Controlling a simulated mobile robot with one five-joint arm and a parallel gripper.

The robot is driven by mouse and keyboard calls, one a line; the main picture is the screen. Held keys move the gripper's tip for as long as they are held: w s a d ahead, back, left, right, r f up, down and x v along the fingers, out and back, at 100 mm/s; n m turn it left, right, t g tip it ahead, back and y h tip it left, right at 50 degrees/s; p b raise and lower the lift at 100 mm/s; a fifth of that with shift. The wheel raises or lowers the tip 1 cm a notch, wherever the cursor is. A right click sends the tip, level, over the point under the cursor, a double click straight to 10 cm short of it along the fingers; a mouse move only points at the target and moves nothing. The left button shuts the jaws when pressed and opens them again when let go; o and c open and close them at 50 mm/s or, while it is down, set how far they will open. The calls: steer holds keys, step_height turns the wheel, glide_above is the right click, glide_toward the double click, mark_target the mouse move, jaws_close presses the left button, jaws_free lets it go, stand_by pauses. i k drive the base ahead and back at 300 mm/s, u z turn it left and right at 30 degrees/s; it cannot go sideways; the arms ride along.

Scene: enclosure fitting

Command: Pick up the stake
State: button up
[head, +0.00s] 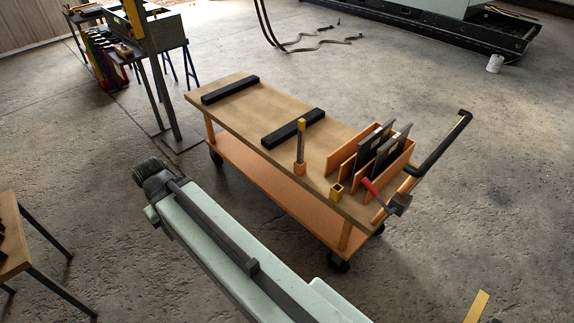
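The stake (301,146) appears to be the dark upright post with a yellow top. It stands in a small orange socket (300,169) at the near edge of the cart's wooden top (232,115). My arm reaches up from the bottom of the picture, and its dark end with my gripper (150,172) is to the left of the cart. My gripper is well apart from the stake. Its fingers are too small and dark to make out, so whether it is open or shut does not show.
Two black bars (293,129) lie across the cart top. A small yellow-rimmed socket (336,192) sits near its right end, beside an orange rack (343,163) with dark panels and a red-handled tool (370,187). A push handle (444,142) sticks out right. A wooden table (12,248) stands left.

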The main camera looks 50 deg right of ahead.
mark_target(301, 122)
steer(key=z, duration=0.2)
steer(key=i, duration=0.85)
steer(key=u, duration=0.2)
steer(key=k, duration=0.8)
steer(key=z, duration=0.2)
steer(key=i, duration=0.4)
steer(key=u, duration=0.05)
